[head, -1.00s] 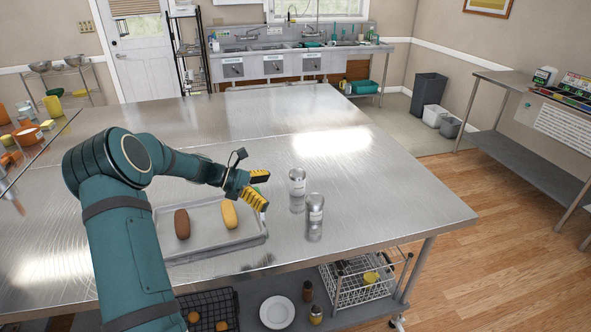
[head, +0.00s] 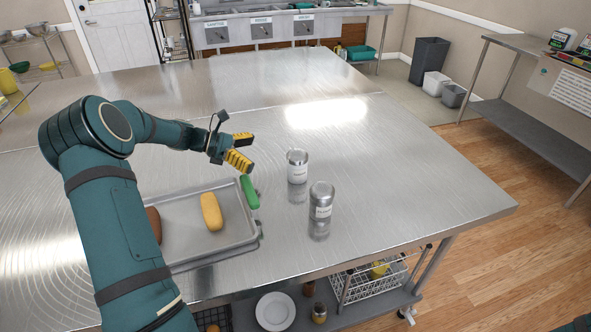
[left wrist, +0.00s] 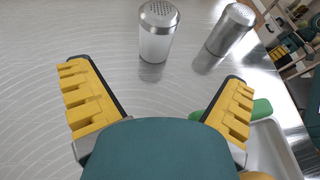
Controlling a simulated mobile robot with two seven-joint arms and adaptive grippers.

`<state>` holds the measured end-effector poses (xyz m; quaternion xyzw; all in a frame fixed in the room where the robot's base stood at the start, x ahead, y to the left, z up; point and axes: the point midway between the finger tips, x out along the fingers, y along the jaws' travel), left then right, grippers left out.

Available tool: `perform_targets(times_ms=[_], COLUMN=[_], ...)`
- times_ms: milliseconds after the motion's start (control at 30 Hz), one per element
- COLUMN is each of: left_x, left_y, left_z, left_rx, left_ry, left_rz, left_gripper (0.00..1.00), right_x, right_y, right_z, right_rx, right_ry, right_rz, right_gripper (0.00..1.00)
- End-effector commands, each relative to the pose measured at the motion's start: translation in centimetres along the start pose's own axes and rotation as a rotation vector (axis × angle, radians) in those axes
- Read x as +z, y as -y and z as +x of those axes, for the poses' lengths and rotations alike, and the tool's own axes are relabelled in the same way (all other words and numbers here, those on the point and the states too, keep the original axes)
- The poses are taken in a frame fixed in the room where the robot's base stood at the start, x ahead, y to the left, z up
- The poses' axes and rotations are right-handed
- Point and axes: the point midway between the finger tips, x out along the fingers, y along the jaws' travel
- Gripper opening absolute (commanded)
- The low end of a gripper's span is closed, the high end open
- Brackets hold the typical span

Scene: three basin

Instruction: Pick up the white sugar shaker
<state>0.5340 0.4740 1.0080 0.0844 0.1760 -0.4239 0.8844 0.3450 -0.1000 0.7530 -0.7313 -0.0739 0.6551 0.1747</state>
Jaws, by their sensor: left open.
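The white sugar shaker (head: 298,172) stands upright on the steel table, with a pale body and a metal lid. It also shows in the left wrist view (left wrist: 156,40), top centre, with a perforated lid. My left gripper (head: 246,151) is open and empty, above the table to the left of the shaker. In the left wrist view its two yellow-padded fingers (left wrist: 156,78) are spread wide, with the shaker beyond them, roughly between their directions and not touched.
A metal shaker (head: 321,202) stands close by, nearer the table's front edge. The table behind and right of the shakers is clear.

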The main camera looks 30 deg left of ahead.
Motion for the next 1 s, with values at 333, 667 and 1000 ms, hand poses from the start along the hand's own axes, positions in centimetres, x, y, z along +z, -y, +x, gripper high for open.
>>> perform_targets(times_ms=[333,667,1000], left_x=[-0.3,-0.2,-0.7], left_y=[0.0,0.0,-0.3], left_z=[5.1,8.7,12.9], left_rx=[-0.004,-0.001,-0.003], left_ry=[0.002,0.001,0.001], left_rz=[0.001,0.000,0.001], left_gripper=[1.00,1.00,1.00], right_x=[0.0,-0.1,-0.2], right_y=[-0.3,-0.5,-1.0], right_z=[1.0,1.6,2.7], right_rx=[0.000,0.000,0.000], right_ry=[-0.002,-0.005,-0.011], right_rz=[-0.002,-0.003,-0.003], right_gripper=[0.47,0.47,0.47])
